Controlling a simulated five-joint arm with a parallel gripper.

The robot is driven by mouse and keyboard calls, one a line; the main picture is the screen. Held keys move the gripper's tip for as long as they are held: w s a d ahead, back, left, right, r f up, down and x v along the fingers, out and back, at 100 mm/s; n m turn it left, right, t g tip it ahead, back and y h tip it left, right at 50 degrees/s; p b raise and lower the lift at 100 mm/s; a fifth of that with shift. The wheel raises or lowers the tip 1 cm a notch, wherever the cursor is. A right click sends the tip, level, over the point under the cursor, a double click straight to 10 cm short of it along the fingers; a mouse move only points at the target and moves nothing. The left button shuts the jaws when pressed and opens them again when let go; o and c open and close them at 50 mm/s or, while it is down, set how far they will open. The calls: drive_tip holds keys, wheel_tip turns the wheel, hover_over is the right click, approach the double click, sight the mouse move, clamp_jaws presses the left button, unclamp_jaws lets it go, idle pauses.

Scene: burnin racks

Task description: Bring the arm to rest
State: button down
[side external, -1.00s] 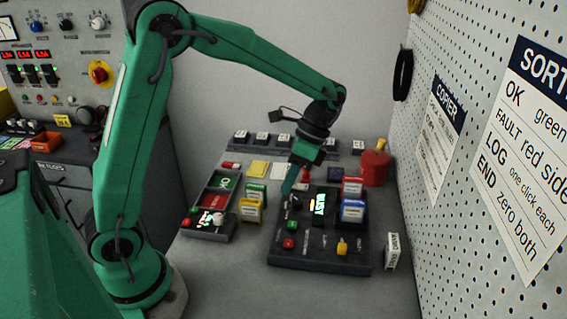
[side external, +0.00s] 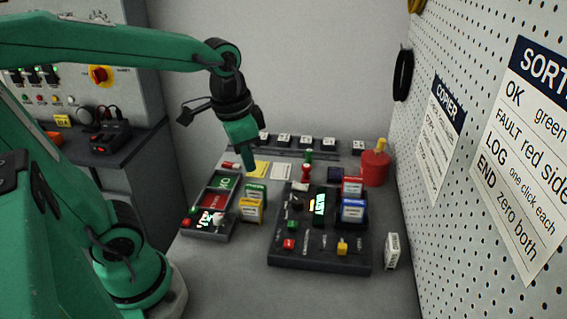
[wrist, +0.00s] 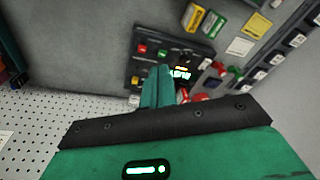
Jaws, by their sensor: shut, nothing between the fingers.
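My green arm is raised and bent over the left part of the bench in the side external view. My gripper (side external: 250,165) points down, shut and empty, in the air above the bench near the yellow paper. Its closed green fingers (wrist: 157,86) also show in the wrist view, in front of the dark console. The console (side external: 320,256), with lit display, buttons and a yellow switch, lies on the bench apart from my gripper.
A sorting tray (side external: 208,236) with green and red sections sits left of the console. Yellow (side external: 250,211) and blue (side external: 353,211) cartridges stand nearby. A red canister (side external: 375,168) is at the back right. A pegboard wall (side external: 480,80) bounds the right side.

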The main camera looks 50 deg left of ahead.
drive_tip(key=shift+s+a+r+n+t, duration=0.2)
drive_tip(key=shift+s+n+t, duration=0.55)
drive_tip(key=shift+s+t, duration=0.25)
drive_tip(key=shift+s+a+r+n+t, duration=0.1)
drive_tip(key=shift+s+r+n+t, duration=0.1)
drive_tip(key=shift+s+n+t, duration=0.75)
drive_tip(key=shift+s, duration=0.15)
